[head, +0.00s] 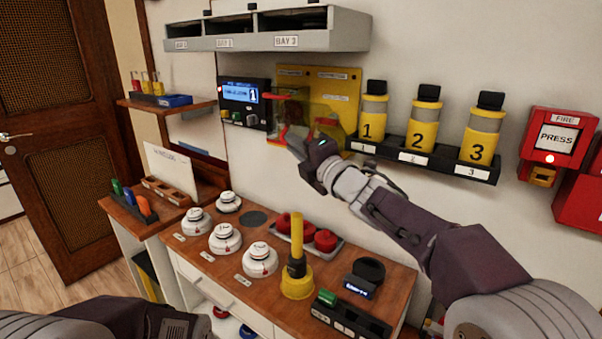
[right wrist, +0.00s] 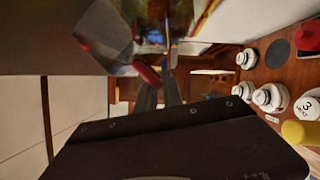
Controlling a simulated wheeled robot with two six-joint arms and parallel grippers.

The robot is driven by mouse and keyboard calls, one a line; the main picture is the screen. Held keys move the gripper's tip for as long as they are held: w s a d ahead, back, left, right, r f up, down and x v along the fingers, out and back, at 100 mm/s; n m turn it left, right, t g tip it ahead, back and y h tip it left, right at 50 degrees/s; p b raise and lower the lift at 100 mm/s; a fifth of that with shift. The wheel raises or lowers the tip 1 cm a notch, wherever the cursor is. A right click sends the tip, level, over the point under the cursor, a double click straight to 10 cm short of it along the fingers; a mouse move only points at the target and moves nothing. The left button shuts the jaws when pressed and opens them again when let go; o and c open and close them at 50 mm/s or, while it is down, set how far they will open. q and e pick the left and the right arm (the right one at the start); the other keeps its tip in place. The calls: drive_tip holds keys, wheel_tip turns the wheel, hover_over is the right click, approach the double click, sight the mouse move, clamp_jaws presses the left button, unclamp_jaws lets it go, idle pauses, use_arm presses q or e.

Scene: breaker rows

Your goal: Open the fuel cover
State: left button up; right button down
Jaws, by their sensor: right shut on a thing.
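The fuel cover (head: 328,112) looks like a see-through yellowish guard in front of a yellow panel (head: 340,82) on the wall, with red parts at its left side. It appears to stand out from the panel. My right gripper (head: 292,143) is at its lower front edge and shut on it; the fingertips are small and partly hidden in the head view. In the right wrist view, the fingers (right wrist: 160,95) reach up to the see-through cover (right wrist: 160,25) and a red part. My left arm shows at the bottom left of the head view, without its gripper.
A display unit (head: 240,102) is left of the panel. A rack (head: 425,157) with three yellow numbered cylinders is close on the right, behind my right arm. A grey shelf (head: 270,42) overhangs above. The wooden counter (head: 215,278) below holds white detectors and a yellow post (head: 297,250).

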wheel_tip(320, 180, down, 12)
drive_tip(key=n+y+b, duration=0.3)
drive_tip(key=n+b, duration=0.5)
drive_tip(key=b, duration=1.2)
drive_tip(key=shift+s+a+r+n, duration=0.2)
drive_tip(key=shift+s+r+n, duration=0.05)
drive_tip(key=shift+n, duration=0.15)
drive_tip(key=c, duration=1.8)
unclamp_jaws()
drive_tip(key=shift+w, duration=0.15)
drive_tip(key=shift+o, duration=0.2)
drive_tip(key=shift+f, duration=0.1)
